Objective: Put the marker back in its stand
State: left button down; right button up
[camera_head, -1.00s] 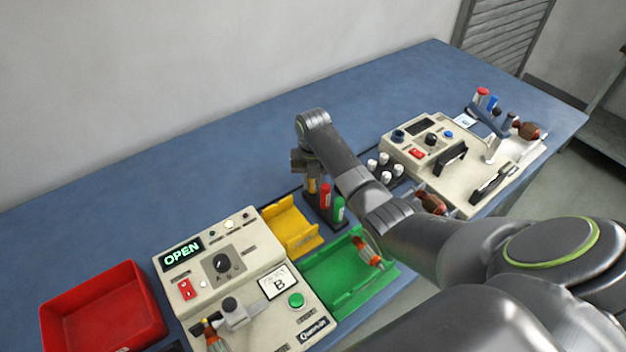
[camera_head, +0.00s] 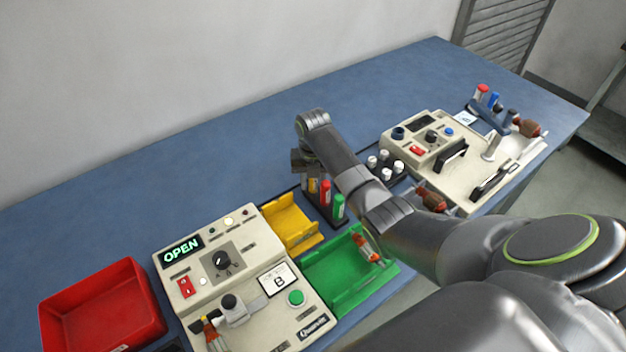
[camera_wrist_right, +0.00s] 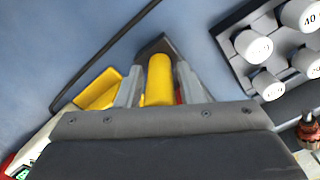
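The marker stand (camera_head: 342,223) is a dark rack beyond the green tray, with a red marker (camera_head: 325,194) and a green marker (camera_head: 339,207) upright in it. A yellow marker (camera_head: 312,186) shows at its left end, under my right gripper (camera_head: 309,172). In the right wrist view the yellow marker (camera_wrist_right: 159,80) lies between the two fingers of my right gripper (camera_wrist_right: 160,85), which appear shut on it. The dark end of the stand (camera_wrist_right: 156,45) shows just beyond it. Whether the marker's lower end is seated is hidden. My left gripper is not in view.
A yellow tray (camera_head: 290,222) and a green tray (camera_head: 350,287) sit left of and in front of the stand. A rack of white weights (camera_head: 385,165) stands close on its right. A control box (camera_head: 240,270) and red bin (camera_head: 100,310) are further left. The back of the table is clear.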

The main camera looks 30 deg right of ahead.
jog(key=shift+o, duration=1.2)
notch_tip(320, 180, up, 8)
jog(key=shift+r+b, duration=0.15)
jog(key=shift+b, duration=0.3)
notch_tip(320, 180, up, 9)
jog(key=p, duration=0.8)
